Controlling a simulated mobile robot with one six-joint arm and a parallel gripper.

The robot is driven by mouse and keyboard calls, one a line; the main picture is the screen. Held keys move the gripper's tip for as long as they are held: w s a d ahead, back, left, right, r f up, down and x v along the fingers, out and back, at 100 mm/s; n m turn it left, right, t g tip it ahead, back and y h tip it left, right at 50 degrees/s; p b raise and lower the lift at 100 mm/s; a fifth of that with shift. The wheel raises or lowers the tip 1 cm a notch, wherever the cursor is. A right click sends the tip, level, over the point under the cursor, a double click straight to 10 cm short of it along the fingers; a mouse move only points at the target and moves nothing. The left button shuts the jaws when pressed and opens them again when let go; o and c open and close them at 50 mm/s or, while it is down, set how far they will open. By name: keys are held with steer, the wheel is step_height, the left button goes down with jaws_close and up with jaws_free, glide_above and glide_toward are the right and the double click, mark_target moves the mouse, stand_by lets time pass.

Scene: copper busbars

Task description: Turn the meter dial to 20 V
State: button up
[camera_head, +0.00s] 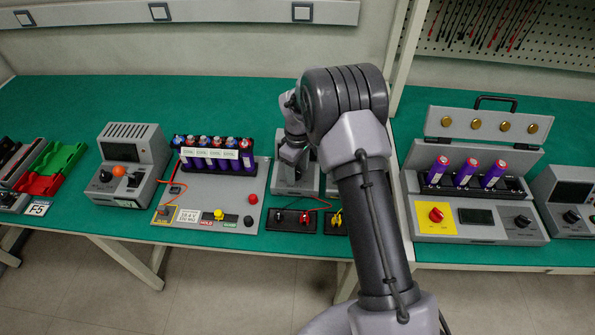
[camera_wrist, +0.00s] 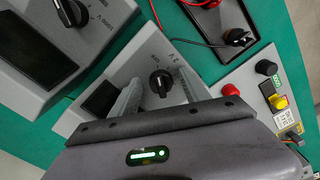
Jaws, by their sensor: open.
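The meter is a grey box, mostly hidden behind my arm in the head view, where a part of its face (camera_head: 296,187) shows. In the wrist view its black dial (camera_wrist: 161,84) stands on the sloped grey face, with a dark display (camera_wrist: 101,99) to the left. My gripper (camera_wrist: 160,79) is open, one finger on each side of the dial in the picture. It also shows over the meter in the head view (camera_head: 292,160). Contact with the dial cannot be told.
Left of the meter is a board (camera_head: 262,185) with batteries and coloured buttons. Black trays (camera_head: 293,223) with red and yellow leads lie in front. A second device with a larger dial (camera_wrist: 70,12) stands close by. A case (camera_head: 480,225) with purple cells is at right.

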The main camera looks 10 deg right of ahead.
jaws_close()
steer(key=m, duration=0.3)
steer(key=shift+a+m, duration=0.1)
steer(key=shift+m, duration=0.3)
steer(key=m, duration=0.4)
steer(key=shift+s+a+m, duration=0.1)
steer(key=shift+a+m, duration=0.05)
steer(key=shift+m, duration=0.15)
steer(key=m, duration=0.3)
steer(key=shift+a, duration=0.1)
steer(key=shift+a+m, duration=0.1)
steer(key=shift+m, duration=2)
